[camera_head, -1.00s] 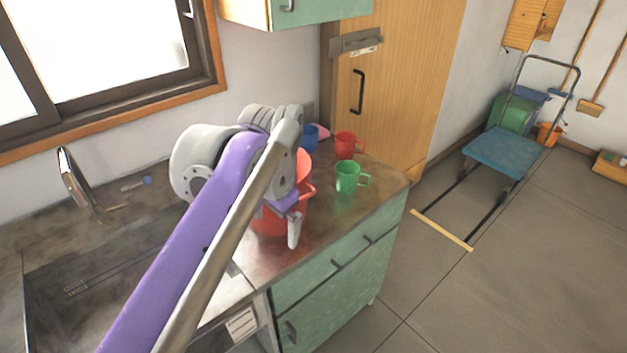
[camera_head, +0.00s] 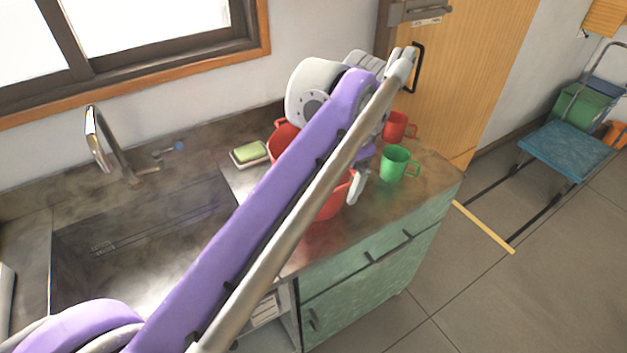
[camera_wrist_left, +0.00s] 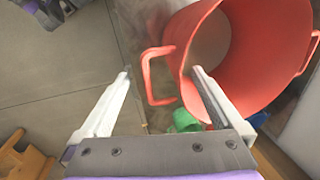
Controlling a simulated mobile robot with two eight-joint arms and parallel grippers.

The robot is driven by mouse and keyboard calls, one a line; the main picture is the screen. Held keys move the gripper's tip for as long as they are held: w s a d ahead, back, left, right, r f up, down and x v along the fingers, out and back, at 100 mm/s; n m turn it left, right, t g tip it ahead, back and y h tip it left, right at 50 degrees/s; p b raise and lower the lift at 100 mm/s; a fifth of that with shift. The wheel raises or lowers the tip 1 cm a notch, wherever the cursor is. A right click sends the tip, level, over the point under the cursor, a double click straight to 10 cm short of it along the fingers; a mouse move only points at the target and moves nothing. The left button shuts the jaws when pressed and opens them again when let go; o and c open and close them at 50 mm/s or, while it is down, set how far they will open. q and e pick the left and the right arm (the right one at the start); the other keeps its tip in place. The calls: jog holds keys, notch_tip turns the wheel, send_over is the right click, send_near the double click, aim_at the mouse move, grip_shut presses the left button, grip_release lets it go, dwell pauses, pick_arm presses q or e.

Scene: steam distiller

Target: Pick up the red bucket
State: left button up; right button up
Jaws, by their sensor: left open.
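The red bucket (camera_head: 337,203) stands on the counter right of the sink, partly hidden behind my left arm in the head view. In the left wrist view the red bucket (camera_wrist_left: 262,62) fills the upper right, with a handle loop on its near side. My left gripper (camera_head: 357,188) is beside the bucket's right side. In the left wrist view my left gripper (camera_wrist_left: 162,80) is open, with the handle loop showing between its two fingers. I cannot tell if they touch it. My right gripper is not in view.
A green mug (camera_head: 394,163) and a red mug (camera_head: 396,126) stand on the counter right of the bucket. A green sponge on a dish (camera_head: 249,153) lies to its left, near the sink (camera_head: 140,240). A blue cart (camera_head: 566,148) stands on the floor at right.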

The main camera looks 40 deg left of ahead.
pick_arm(q)
jog(key=f, duration=0.1)
jog(key=a+f, duration=0.1)
jog(key=f, duration=0.2)
jog(key=shift+w+a+f+b, duration=0.15)
jog(key=shift+w+f+b, duration=0.1)
jog(key=shift+w+b, duration=0.15)
grip_shut()
